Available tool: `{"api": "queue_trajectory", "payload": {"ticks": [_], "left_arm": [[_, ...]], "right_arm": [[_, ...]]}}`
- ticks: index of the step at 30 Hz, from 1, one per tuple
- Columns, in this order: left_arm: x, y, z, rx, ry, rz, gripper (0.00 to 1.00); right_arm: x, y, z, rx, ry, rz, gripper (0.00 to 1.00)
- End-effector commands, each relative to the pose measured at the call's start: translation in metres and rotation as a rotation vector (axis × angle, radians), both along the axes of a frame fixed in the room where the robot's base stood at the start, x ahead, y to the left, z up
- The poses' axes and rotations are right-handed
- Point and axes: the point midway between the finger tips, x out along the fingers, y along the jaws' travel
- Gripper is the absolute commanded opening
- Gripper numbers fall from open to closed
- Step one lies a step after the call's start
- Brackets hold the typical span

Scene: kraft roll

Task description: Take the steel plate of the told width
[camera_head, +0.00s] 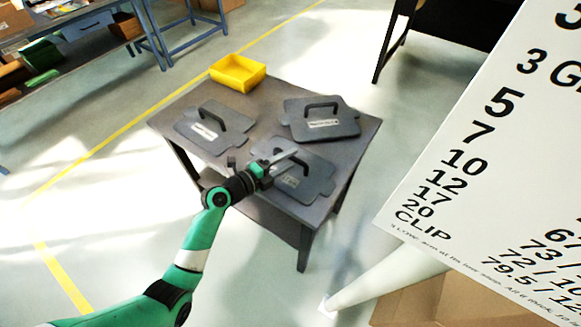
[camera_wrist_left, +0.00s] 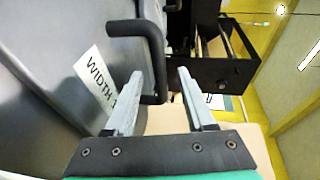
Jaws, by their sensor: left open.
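Three dark grey steel plates with black handles and white labels lie on a grey table (camera_head: 335,205): a left plate (camera_head: 190,127), a back right plate (camera_head: 347,125) and a front plate (camera_head: 318,183). My left gripper (camera_head: 283,158) is open over the front plate and partly hides its handle. In the left wrist view, the black handle (camera_wrist_left: 154,45) shows between the open fingers (camera_wrist_left: 160,75); I cannot tell how deep it sits. The plate's label (camera_wrist_left: 97,77) reads "WIDTH 1", and a finger hides the rest. My right gripper is not in view.
A yellow bin (camera_head: 238,73) stands at the table's back corner. A large white board (camera_head: 440,185) with printed numbers fills the right side of the head view. A blue-framed bench (camera_head: 85,25) stands at the upper left. Open floor surrounds the table's left side.

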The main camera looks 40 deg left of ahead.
Motion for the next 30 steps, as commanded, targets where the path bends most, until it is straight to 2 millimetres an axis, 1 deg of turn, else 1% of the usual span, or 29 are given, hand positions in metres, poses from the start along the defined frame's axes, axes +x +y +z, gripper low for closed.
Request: {"api": "queue_trajectory", "payload": {"ticks": [1,4,10,11,12,14,18,20,30], "left_arm": [[0.008,-0.001,-0.003,0.001,-0.001,-0.002,0.55],[0.017,-0.001,-0.004,0.000,0.000,-0.001,0.55],[0.018,-0.001,-0.004,0.000,0.000,0.000,0.55],[0.018,-0.001,-0.004,0.000,0.000,0.000,0.53],[0.018,-0.001,-0.004,0.000,0.000,0.000,0.46],[0.018,-0.001,-0.004,0.001,0.000,0.000,0.35],[0.018,-0.001,-0.004,0.001,0.000,0.000,0.10],[0.018,-0.001,-0.004,0.001,0.000,0.000,0.00],[0.018,-0.001,-0.004,0.001,0.000,0.000,0.00]], "right_arm": [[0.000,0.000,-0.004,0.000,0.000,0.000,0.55],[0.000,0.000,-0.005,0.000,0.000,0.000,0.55],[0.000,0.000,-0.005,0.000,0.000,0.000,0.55],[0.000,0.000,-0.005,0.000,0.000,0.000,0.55],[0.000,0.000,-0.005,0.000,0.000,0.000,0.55],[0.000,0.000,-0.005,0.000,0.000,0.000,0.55],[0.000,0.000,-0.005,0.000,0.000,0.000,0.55],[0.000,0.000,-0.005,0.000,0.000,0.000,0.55],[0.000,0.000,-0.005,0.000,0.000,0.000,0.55]]}}
